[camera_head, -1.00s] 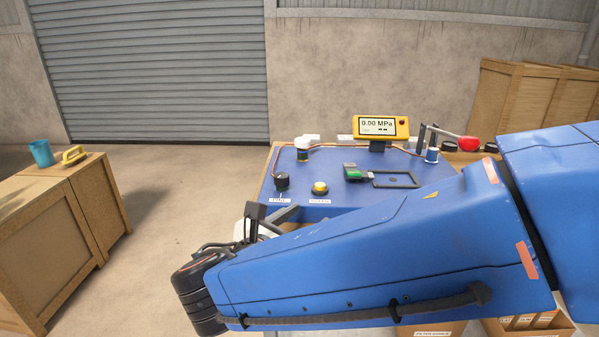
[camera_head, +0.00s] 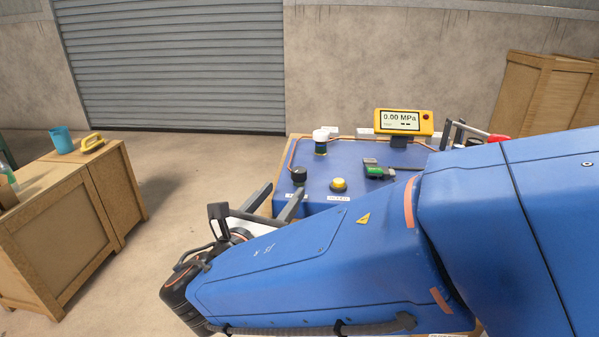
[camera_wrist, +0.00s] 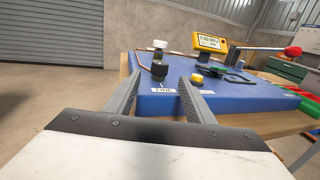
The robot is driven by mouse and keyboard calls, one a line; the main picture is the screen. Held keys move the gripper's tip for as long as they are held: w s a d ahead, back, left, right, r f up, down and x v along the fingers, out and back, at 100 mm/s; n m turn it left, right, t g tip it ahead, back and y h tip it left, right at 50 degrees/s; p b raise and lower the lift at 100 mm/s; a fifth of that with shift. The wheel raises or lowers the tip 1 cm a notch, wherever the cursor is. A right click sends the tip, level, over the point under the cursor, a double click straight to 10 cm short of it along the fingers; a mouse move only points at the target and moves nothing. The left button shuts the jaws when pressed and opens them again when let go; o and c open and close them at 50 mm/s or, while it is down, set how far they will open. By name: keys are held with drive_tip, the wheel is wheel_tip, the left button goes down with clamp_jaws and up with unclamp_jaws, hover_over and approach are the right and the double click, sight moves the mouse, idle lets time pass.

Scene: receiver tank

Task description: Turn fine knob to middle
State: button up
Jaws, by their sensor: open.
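The fine knob is a small black knob (camera_head: 299,174) at the front left of the blue panel (camera_head: 318,182). In the wrist view the black knob (camera_wrist: 159,69) stands beyond my fingertips, between their lines, above the "FINE" label (camera_wrist: 162,91). My gripper (camera_wrist: 160,80) is open and empty, its two grey fingers pointing toward the knob. In the head view my gripper (camera_head: 277,197) is at the panel's front left edge, one finger close below the knob; my arm hides part of the panel. I cannot tell whether the fingers touch anything.
A yellow button (camera_head: 339,184) sits right of the knob. Behind are a white-capped fitting (camera_head: 321,136), a green-and-black part (camera_head: 376,170) and a yellow gauge (camera_head: 404,121) reading 0.00 MPa. A red-ended lever (camera_wrist: 292,51) is at the right. Crates (camera_head: 70,225) stand left, with clear floor between.

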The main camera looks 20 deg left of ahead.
sight(297, 176)
drive_tip(key=w, duration=1.1)
drive_tip(key=shift+d, duration=0.15)
drive_tip(key=c, duration=1.1)
drive_tip(key=shift+o, duration=0.2)
drive_tip(key=shift+y, duration=0.3)
